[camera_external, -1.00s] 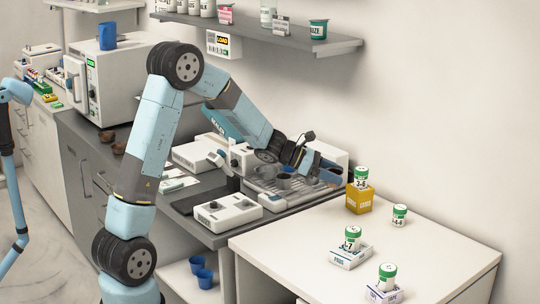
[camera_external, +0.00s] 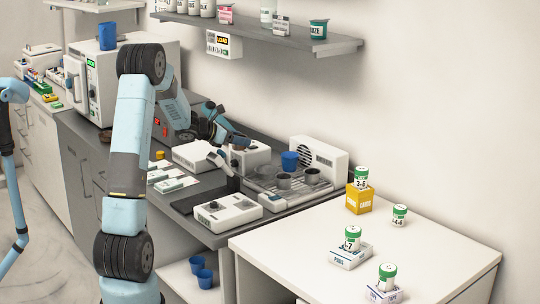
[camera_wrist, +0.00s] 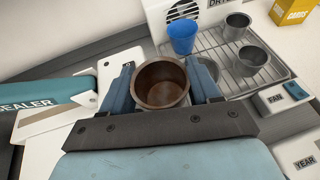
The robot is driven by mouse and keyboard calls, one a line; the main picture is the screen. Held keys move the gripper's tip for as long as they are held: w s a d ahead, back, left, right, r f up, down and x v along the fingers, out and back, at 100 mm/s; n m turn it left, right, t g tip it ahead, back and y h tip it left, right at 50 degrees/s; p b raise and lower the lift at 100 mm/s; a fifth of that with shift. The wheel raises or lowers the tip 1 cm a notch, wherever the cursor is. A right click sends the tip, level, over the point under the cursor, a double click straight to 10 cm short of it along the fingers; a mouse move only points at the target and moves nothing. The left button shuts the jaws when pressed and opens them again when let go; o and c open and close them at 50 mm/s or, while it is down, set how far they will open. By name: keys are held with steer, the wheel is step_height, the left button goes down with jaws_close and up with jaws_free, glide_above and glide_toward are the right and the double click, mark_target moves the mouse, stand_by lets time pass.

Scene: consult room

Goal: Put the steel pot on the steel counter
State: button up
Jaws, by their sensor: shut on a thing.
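My gripper (camera_wrist: 163,80) is shut on a brown, copper-looking pot (camera_wrist: 160,95), held upright between the blue fingers. In the external view my gripper (camera_external: 240,141) is above the white machines at the back; the held pot is not clear there. Two grey steel pots, one near the back (camera_wrist: 238,24) and one nearer the front (camera_wrist: 256,60), stand on a wire rack (camera_wrist: 212,45) at the upper right. A grey round shape behind the right finger is partly hidden. The grey steel counter (camera_external: 88,134) runs along the wall under the machines.
A blue cup (camera_wrist: 183,36) stands on the rack beside the white dryer (camera_external: 318,157). A teal-topped sealer (camera_wrist: 45,92) is left of my gripper. A white box (camera_external: 228,208) sits at the counter front. A shelf (camera_external: 250,31) hangs above. The white table (camera_external: 300,245) holds green-capped jars.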

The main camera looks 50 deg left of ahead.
steer(key=s+a+n+g+y, duration=0.1)
steer(key=s+a+n+y, duration=0.65)
steer(key=s+a, duration=2.4)
steer(key=shift+y, duration=0.35)
steer(key=w+a+f, duration=0.2)
steer(key=a, duration=0.2)
steer(key=w+a+f, duration=0.3)
steer(key=a, duration=0.1)
steer(key=w+a+f, duration=0.3)
steer(key=a, duration=0.1)
steer(key=shift+w+f, duration=0.15)
steer(key=shift+f, duration=0.1)
steer(key=shift+w+a+f, duration=0.35)
steer(key=shift+a+f, duration=0.15)
steer(key=shift+f, duration=1.75)
steer(key=shift+f, duration=0.1)
steer(key=o, duration=1.2)
steer(key=shift+c, duration=0.2)
